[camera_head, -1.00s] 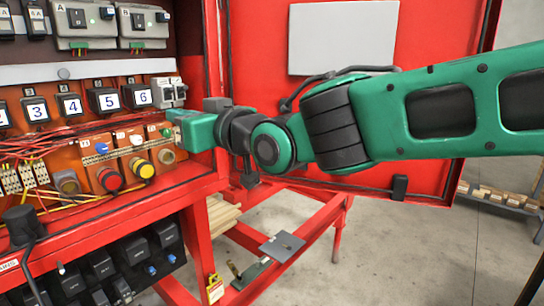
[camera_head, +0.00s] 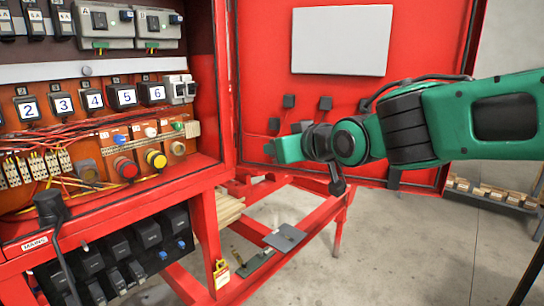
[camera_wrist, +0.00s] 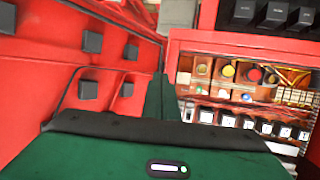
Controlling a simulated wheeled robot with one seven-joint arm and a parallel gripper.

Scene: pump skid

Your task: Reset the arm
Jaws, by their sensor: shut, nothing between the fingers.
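My green arm reaches in from the right in the head view. My gripper (camera_head: 277,150) is at its left end, in front of the open red cabinet door (camera_head: 262,75), to the right of the control panel and apart from it. The fingertips are small and partly hidden; the gripper looks shut and empty. In the wrist view my green gripper body (camera_wrist: 160,155) fills the bottom. The panel's round buttons (camera_wrist: 228,71) show beyond it to the right.
The red cabinet holds numbered switches (camera_head: 122,96), a red button (camera_head: 126,168), a yellow button (camera_head: 156,159) and loose wiring. Black blocks (camera_head: 288,101) sit on the door below a white plate (camera_head: 342,40). A red frame (camera_head: 313,222) stands below. Bare floor (camera_head: 410,250) lies to the right.

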